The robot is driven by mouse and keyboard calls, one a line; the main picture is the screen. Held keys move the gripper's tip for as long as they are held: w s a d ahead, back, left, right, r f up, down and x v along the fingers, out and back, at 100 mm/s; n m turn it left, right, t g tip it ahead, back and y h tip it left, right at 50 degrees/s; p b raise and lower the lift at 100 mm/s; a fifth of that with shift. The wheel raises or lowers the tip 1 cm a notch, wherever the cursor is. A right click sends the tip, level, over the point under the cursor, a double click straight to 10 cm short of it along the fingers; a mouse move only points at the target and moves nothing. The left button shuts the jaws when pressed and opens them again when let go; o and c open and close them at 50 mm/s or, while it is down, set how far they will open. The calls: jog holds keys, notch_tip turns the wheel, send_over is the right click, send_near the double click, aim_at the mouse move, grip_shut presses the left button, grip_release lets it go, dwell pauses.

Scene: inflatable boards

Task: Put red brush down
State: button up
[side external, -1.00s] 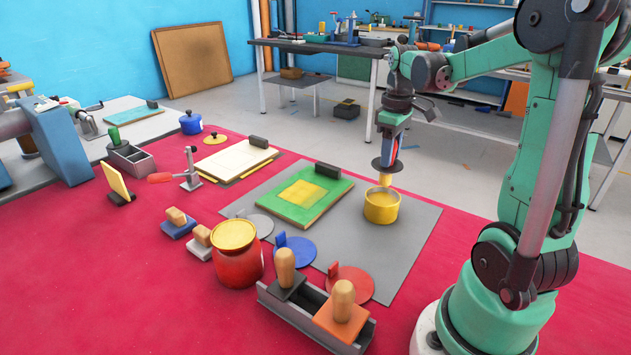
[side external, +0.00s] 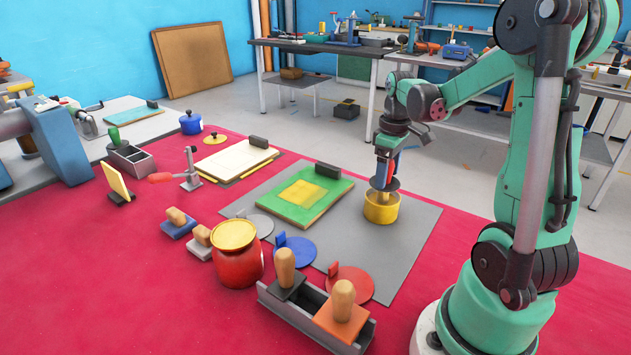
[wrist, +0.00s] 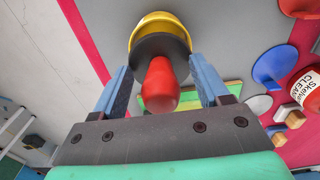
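The red brush (wrist: 160,88) stands in the yellow pot (side external: 381,213), its red handle pointing up toward my wrist camera. The pot's rim also shows in the wrist view (wrist: 157,19). My gripper (side external: 384,183) is low, just above the pot. In the wrist view its two blue fingers stand on either side of the handle, with a visible gap on both sides, so it is open around the brush. In the side view the fingers mostly hide the handle.
The pot stands on a grey mat (side external: 415,240) on the red table. Left of it lies a green board (side external: 325,212) with a yellow patch. Blue (side external: 298,250) and red (side external: 350,285) discs, a red jar (side external: 238,265) and a holder with wooden-handled tools (side external: 300,318) stand nearer the camera.

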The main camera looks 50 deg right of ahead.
jog(key=shift+r, duration=0.15)
notch_tip(320, 180, up, 12)
jog(key=shift+f, duration=0.1)
jog(key=w+a+f+t, duration=0.1)
jog(key=a+f+t, duration=0.2)
jog(key=a, duration=0.8)
jog(key=w+a+f+t, duration=0.2)
jog(key=a+f+t, duration=0.2)
jog(key=a, duration=0.7)
